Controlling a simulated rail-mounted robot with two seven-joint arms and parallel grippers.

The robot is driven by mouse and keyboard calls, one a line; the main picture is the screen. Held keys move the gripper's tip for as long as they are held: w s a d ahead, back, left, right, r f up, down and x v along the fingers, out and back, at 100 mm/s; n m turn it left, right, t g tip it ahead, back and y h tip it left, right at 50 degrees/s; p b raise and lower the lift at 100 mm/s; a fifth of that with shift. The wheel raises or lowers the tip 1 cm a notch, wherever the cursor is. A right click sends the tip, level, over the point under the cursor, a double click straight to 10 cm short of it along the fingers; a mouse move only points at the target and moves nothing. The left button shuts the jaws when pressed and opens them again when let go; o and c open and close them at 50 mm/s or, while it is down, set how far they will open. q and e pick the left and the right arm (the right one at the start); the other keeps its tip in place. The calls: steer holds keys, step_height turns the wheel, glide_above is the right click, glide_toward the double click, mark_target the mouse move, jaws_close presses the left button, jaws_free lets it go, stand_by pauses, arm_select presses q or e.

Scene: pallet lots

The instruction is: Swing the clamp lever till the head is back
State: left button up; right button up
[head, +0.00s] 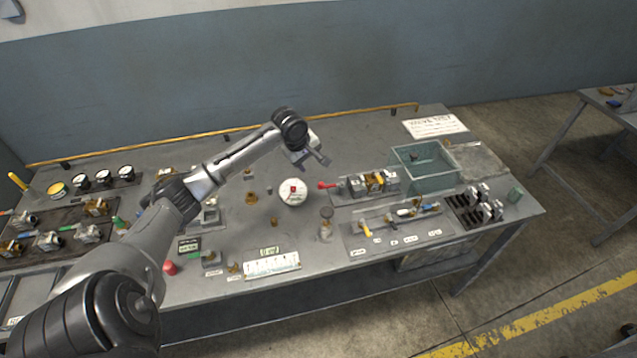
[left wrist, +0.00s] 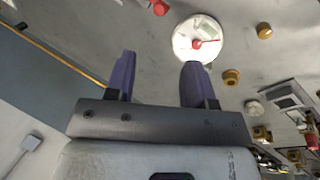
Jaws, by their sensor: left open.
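A fixture with a red-tipped lever (head: 327,185) stands right of the middle of the table. The lever points left from a row of metal and brass parts (head: 367,183). A red knob (left wrist: 160,7), probably this lever's end, shows at the top edge of the left wrist view; the rest is out of that picture. The clamp's head is too small to make out. My left gripper (head: 311,158) is open and empty above the table, behind and left of the lever and apart from it. Its two purple fingers (left wrist: 160,75) show with bare table between them.
A round white dial with a red centre (head: 292,192) lies left of the lever and also shows in the left wrist view (left wrist: 198,38). A clear green bin (head: 424,168) stands to the right. Small brass parts dot the front; the table's back is mostly clear before a yellow rail.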

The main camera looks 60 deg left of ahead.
mark_target(320, 184)
arm_select(q)
steer(key=shift+n, duration=0.8)
steer(key=b+x, duration=0.2)
steer(key=x, duration=1.2)
steer(key=shift+s, duration=0.1)
jaws_close()
